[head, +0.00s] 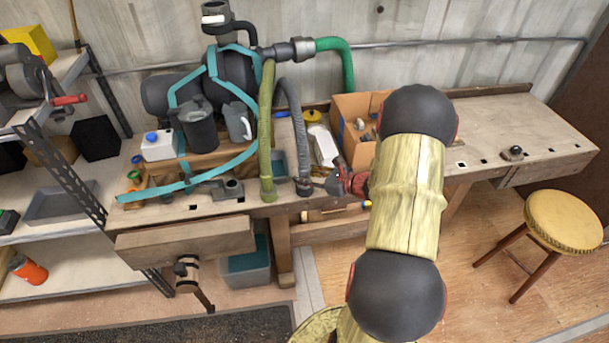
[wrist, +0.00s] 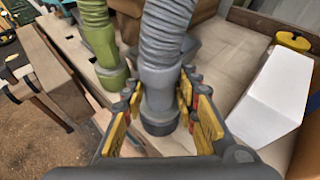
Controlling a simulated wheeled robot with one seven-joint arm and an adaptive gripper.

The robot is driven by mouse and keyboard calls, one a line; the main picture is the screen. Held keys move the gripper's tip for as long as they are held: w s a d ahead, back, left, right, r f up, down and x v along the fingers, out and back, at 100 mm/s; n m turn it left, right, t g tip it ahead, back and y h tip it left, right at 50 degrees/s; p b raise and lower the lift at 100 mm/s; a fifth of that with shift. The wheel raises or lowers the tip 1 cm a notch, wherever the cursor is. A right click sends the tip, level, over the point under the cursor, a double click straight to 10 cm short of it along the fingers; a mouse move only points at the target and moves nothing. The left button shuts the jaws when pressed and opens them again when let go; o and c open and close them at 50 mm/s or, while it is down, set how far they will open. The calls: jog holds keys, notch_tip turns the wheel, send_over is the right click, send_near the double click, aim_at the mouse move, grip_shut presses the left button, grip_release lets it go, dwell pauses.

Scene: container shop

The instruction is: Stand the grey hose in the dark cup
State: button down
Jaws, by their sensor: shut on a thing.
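The grey hose (head: 293,125) hangs in a ribbed curve from the machine at the back of the bench. In the wrist view the grey hose (wrist: 165,38) ends in a smooth grey cuff, pointing down between the yellow finger pads. My gripper (head: 320,186) is at the bench's front edge, shut on this cuff. It also shows in the wrist view (wrist: 162,100), with fingers on both sides of the cuff. The dark cup (head: 199,131) stands upright to the left, among teal straps, well apart from my gripper. Its inside cannot be made out.
A green hose (head: 267,130) hangs just left of the grey one, between it and the cup. A cardboard box (head: 351,108) stands behind my arm. The bench's right end is mostly clear.

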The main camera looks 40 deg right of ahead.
jog(key=c, duration=1.3)
grip_release()
jog(key=shift+f, duration=0.1)
jog(key=shift+s, duration=0.1)
jog(key=v, duration=1.2)
